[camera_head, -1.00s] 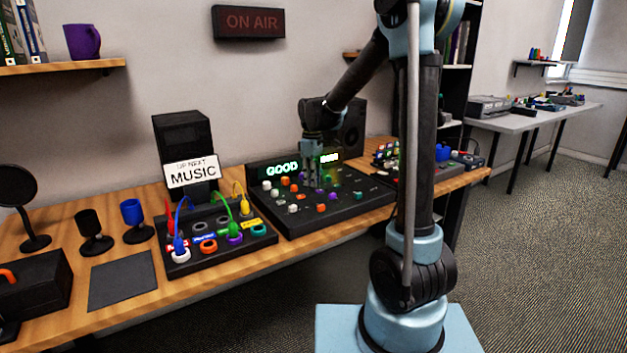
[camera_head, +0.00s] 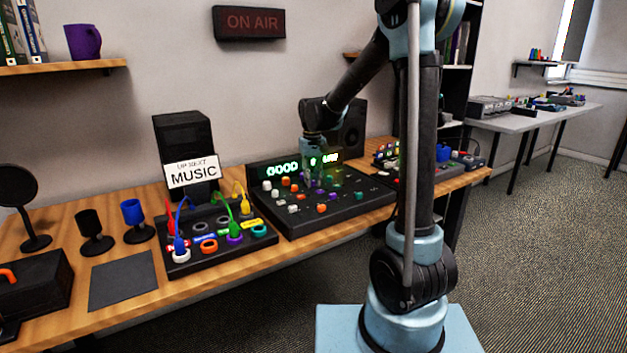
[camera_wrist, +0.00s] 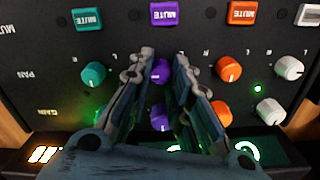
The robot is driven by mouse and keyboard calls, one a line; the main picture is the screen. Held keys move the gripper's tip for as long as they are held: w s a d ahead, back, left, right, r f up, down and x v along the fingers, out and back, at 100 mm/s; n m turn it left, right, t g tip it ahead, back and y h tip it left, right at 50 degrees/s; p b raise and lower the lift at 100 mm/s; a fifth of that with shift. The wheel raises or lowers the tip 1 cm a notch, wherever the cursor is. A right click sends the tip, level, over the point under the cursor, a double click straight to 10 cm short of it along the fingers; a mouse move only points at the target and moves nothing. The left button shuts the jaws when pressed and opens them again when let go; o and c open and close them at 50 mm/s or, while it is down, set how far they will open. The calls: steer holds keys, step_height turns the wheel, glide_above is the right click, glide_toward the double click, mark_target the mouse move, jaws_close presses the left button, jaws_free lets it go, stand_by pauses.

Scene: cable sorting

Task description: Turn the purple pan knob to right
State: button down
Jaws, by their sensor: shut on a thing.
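The purple pan knob (camera_wrist: 160,74) sits in the PAN row of the mixer in the wrist view, which shows the labels upside down. My gripper (camera_wrist: 164,62) points at the panel with one finger on each side of this knob and is shut on it. The fingers hide part of the knob, and I cannot read its pointer. A second purple knob (camera_wrist: 160,118) is in the GAIN row, partly between the fingers. In the head view my gripper (camera_head: 315,183) is down on the black mixer (camera_head: 345,208), and the purple pan knob cannot be made out there.
In the wrist view, a teal pan knob (camera_wrist: 93,74) and an orange pan knob (camera_wrist: 228,69) flank the fingers closely. A purple MUTE button (camera_wrist: 164,14) is beyond the tips. In the head view, a patch box (camera_head: 222,255) with cables stands left of the mixer.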

steer(key=shift+w+d+m, duration=0.15)
steer(key=shift+w+m, duration=0.05)
steer(key=shift+m, duration=0.4)
steer(key=c, duration=1.6)
jaws_free()
steer(key=shift+o, duration=0.7)
steer(key=shift+s, duration=0.1)
steer(key=shift+r, duration=0.1)
step_height(320, 180, up, 12)
